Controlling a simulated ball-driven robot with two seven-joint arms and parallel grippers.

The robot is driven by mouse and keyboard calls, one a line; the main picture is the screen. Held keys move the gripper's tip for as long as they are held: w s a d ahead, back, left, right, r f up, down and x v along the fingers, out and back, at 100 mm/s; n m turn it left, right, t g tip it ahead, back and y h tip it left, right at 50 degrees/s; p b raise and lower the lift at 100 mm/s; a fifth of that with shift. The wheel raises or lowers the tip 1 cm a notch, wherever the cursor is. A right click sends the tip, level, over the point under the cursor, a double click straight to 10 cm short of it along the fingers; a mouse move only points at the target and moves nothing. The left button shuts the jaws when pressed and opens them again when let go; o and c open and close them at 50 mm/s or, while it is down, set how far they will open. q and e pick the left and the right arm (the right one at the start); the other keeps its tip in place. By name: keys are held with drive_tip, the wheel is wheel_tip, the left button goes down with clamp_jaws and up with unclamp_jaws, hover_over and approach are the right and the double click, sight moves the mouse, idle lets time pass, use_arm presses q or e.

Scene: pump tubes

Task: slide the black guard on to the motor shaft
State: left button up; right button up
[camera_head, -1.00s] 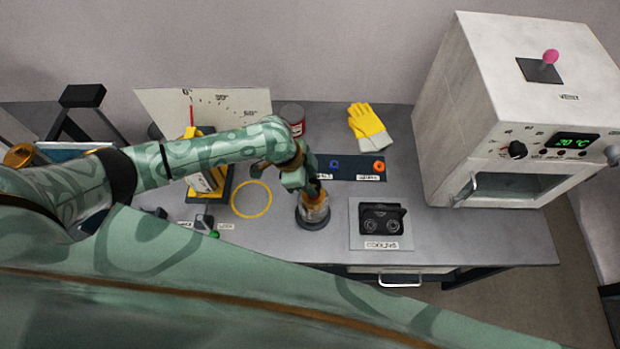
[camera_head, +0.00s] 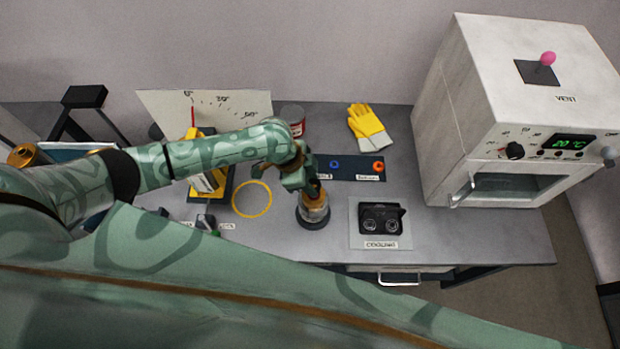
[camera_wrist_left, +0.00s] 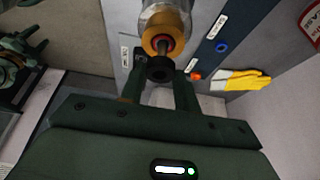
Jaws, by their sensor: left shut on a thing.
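The motor (camera_head: 314,213) stands upright on the bench, left of the cooling plate. In the left wrist view its amber top (camera_wrist_left: 163,32) shows a red ring and a short dark shaft (camera_wrist_left: 169,47). My left gripper (camera_head: 313,187) is just above the motor, its fingers shut on the black guard (camera_wrist_left: 160,70). The guard is a small dark ring, close to the shaft's end and nearly in line with it. I cannot tell whether it is around the shaft or just short of it. In the head view the guard is hidden by the gripper.
A dark mat (camera_head: 350,173) with a blue ring (camera_head: 335,164) and an orange ring (camera_head: 378,166) lies behind the motor. A cooling plate (camera_head: 355,232) with black parts is to the right. A yellow hoop (camera_head: 252,212) lies left. A white oven (camera_head: 450,110) stands far right.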

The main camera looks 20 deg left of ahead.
idle(0.7)
use_arm(q)
drive_tip(key=shift+f+b, duration=0.75)
drive_tip(key=shift+f, duration=0.6)
drive_tip(key=o, duration=1)
drive_tip(key=p+v, duration=0.3)
drive_tip(key=v, duration=1.3)
drive_tip(key=shift+r, duration=0.15)
